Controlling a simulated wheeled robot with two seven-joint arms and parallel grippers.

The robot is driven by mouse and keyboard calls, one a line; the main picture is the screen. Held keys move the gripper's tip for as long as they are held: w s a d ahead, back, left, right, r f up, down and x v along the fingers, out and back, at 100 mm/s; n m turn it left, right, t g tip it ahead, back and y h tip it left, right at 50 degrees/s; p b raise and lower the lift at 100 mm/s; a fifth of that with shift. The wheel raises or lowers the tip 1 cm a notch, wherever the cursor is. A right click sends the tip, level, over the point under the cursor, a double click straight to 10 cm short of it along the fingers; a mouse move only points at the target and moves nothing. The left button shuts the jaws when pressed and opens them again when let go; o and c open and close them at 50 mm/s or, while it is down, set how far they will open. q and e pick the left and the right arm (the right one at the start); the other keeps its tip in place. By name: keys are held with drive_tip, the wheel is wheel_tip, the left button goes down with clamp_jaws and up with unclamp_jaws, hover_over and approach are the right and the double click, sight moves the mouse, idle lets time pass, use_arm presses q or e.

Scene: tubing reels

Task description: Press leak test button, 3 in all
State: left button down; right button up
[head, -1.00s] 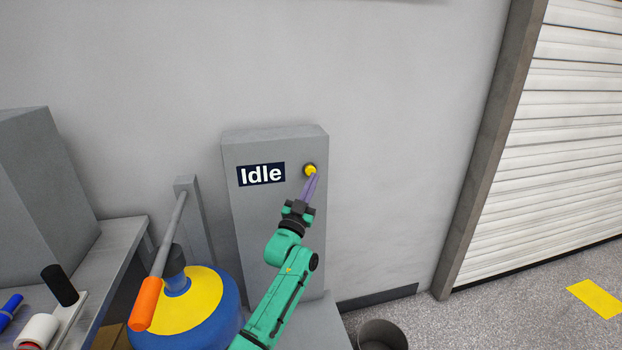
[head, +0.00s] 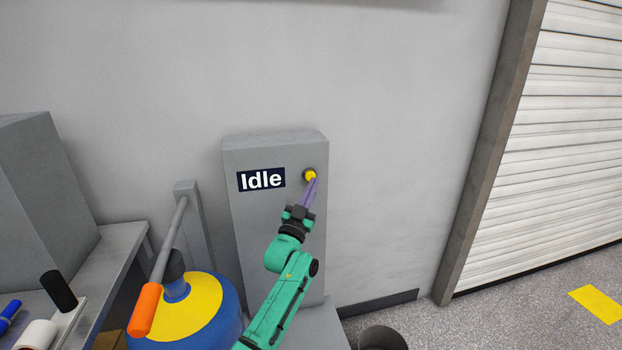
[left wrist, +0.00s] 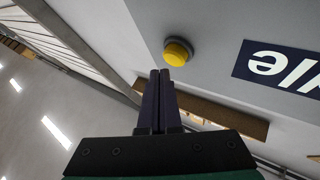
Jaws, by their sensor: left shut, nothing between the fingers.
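The leak test button (head: 310,175) is a round yellow knob on the upper right of a grey test box (head: 268,225). The box's dark label (head: 261,180) reads "Idle". My left gripper (head: 315,182) is shut and empty, its purple fingertips just below the button in the head view. In the left wrist view the shut fingers (left wrist: 160,75) point toward the yellow button (left wrist: 177,52), which shows just beyond and right of the tips. There seems to be a small gap; contact cannot be told for sure. My right gripper is not in view.
A blue and yellow reel (head: 185,310) and an orange-handled lever (head: 146,308) stand left of my arm. A grey bench (head: 110,265) with small items is at far left. A grey bin (head: 382,338) is on the floor. The wall right of the box is bare.

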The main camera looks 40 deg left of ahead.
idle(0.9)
use_arm(q)
drive_tip(key=shift+w+a+b, duration=0.25)
drive_tip(key=shift+a+b, duration=0.05)
drive_tip(key=shift+a, duration=0.1)
drive_tip(key=shift+w+a+b, duration=0.25)
drive_tip(key=shift+a+b, duration=0.05)
drive_tip(key=shift+b, duration=0.15)
idle(0.4)
drive_tip(key=shift+a+r, duration=0.2)
drive_tip(key=shift+r, duration=0.1)
idle(0.6)
drive_tip(key=shift+s+d+f+p, duration=0.4)
drive_tip(key=shift+s+d+p, duration=0.05)
drive_tip(key=shift+d+p, duration=0.2)
